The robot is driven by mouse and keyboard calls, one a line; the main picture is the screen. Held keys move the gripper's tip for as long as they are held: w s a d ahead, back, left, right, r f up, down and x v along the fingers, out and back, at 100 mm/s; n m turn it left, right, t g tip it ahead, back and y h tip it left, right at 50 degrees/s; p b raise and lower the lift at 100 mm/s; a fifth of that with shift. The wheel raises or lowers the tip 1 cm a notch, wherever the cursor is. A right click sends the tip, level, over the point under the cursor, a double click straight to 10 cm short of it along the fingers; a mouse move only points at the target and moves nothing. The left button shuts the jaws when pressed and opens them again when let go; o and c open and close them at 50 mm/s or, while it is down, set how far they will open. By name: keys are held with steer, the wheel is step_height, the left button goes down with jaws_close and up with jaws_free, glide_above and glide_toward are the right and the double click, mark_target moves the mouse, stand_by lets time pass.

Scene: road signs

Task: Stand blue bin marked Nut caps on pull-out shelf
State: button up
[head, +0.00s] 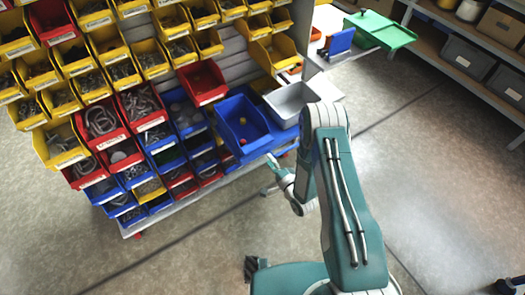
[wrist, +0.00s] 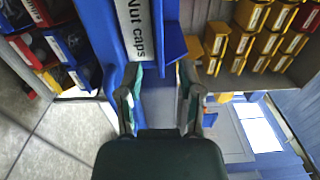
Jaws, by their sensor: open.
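The blue bin marked Nut caps (head: 240,112) is at the front of the rack in the head view, with a few small red and yellow pieces inside. Its white label, reading "Nut caps", shows close up in the wrist view (wrist: 138,28). The blue pull-out shelf (head: 287,137) shows beside and below the bin; I cannot tell whether the bin's base rests fully on it. My gripper (wrist: 159,75) is open, its fingertips close to the bin's labelled front. In the head view my gripper (head: 277,168) is small and low in front of the bin, partly hidden by my arm.
A grey bin (head: 290,104) stands right of the blue bin. A rack of yellow, red and blue bins (head: 120,85) fills the left. A green tray (head: 380,31) lies at the back right, near shelving with dark boxes (head: 468,56).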

steer(key=w+d+r+n+g+h, duration=0.1)
steer(key=w+d+r+n+h, duration=0.15)
steer(key=r, duration=0.35)
steer(key=w+d+r+n+g+h, duration=0.1)
steer(key=w+d+r+n, duration=0.15)
steer(key=r, duration=0.45)
steer(key=s+d+r+n+g+h, duration=0.1)
steer(key=d+r+h, duration=0.15)
steer(key=r, duration=0.45)
steer(key=s+d+r+n+g+h, duration=0.1)
steer(key=d+r+h, duration=0.15)
steer(key=r, duration=0.55)
steer(key=s+d+r+n+g+h, duration=0.2)
steer(key=s+d+r, duration=0.2)
steer(key=s+r, duration=0.55)
steer(key=s+r+n+g, duration=0.2)
steer(key=s+r+g, duration=0.1)
steer(key=s, duration=1.7)
steer(key=shift+a+r, duration=0.2)
steer(key=shift+r, duration=0.4)
